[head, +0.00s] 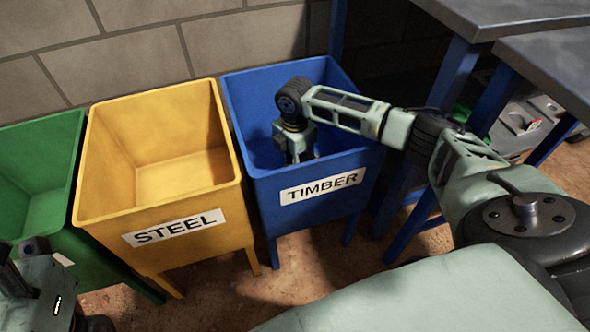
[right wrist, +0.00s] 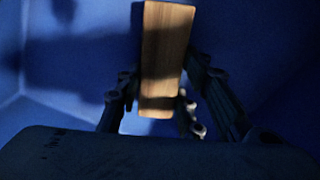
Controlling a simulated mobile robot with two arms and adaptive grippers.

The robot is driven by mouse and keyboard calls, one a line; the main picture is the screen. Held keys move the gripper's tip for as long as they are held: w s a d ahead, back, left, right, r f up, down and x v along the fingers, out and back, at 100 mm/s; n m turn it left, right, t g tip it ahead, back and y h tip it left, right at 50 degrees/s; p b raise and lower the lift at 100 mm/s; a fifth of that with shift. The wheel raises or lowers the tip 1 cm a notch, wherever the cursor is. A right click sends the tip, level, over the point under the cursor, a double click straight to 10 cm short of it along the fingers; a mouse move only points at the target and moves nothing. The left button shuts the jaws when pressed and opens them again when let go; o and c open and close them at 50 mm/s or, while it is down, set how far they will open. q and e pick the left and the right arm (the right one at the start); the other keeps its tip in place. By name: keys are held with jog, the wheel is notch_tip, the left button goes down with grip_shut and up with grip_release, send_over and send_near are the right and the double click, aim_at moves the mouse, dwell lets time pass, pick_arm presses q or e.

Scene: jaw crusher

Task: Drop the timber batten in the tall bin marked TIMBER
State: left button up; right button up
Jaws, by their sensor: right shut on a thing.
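The tall blue bin marked TIMBER (head: 262,188) stands at the middle of the head view. My right arm reaches over it from the right, and my right gripper (head: 299,158) points down inside its opening. In the right wrist view my right gripper (right wrist: 158,105) is shut on the timber batten (right wrist: 166,55), a pale wooden piece, with blue bin walls around it. The batten is hidden in the head view. My left gripper (head: 25,285) is partly in view at the lower left corner; its fingers are not clear.
A yellow bin marked STEEL (head: 190,255) stands left of the blue bin, looking empty. A green bin (head: 80,250) is further left. A block wall (head: 120,60) is behind them. Grey-topped tables (head: 555,60) with blue legs stand at the right.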

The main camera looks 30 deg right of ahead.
jog(key=shift+f, duration=0.1)
dwell(0.3)
jog(key=o, duration=1.2)
